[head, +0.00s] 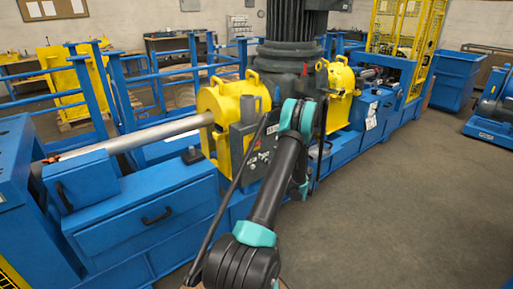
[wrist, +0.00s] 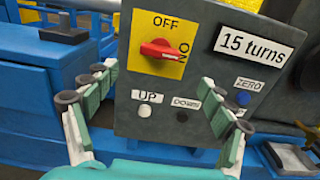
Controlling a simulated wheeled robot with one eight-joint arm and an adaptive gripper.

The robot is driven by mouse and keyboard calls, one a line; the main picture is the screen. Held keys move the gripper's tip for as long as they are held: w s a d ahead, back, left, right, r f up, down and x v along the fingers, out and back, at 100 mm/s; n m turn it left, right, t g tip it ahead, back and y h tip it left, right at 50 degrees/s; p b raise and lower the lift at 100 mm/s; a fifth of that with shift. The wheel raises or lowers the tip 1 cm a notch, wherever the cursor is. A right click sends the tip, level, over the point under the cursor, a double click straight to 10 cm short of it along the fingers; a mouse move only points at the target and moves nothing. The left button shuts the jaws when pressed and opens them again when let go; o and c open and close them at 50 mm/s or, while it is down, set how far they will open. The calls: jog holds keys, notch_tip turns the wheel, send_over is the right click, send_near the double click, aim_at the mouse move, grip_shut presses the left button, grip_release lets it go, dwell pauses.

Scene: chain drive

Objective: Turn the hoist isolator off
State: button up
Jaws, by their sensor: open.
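The hoist isolator is a red rotary knob (wrist: 160,48) on a yellow plate (wrist: 143,66), marked OFF at the top and ON at the right. The knob's grip lies roughly level, its right end towards ON. The plate is on a dark grey control panel (wrist: 205,60), which in the head view (head: 240,143) stands beside the yellow housing. My gripper (wrist: 158,78) is open and empty in the wrist view, its fingers spread to either side below the knob, apart from it. In the head view my arm hides the gripper.
Below the knob are a white UP button (wrist: 145,111) and a dark DOWN button (wrist: 182,116). A blue ZERO button (wrist: 243,98) sits at the right, under a "15 turns" label (wrist: 253,44). Blue machine frames (head: 150,205) flank the panel. The floor (head: 410,200) at right is clear.

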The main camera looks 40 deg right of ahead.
aim_at(257, 145)
jog(key=w, duration=1)
jog(key=shift+a, duration=0.35)
jog(key=shift+c, duration=0.6)
jog(key=c, duration=1)
jog(key=shift+c, duration=0.2)
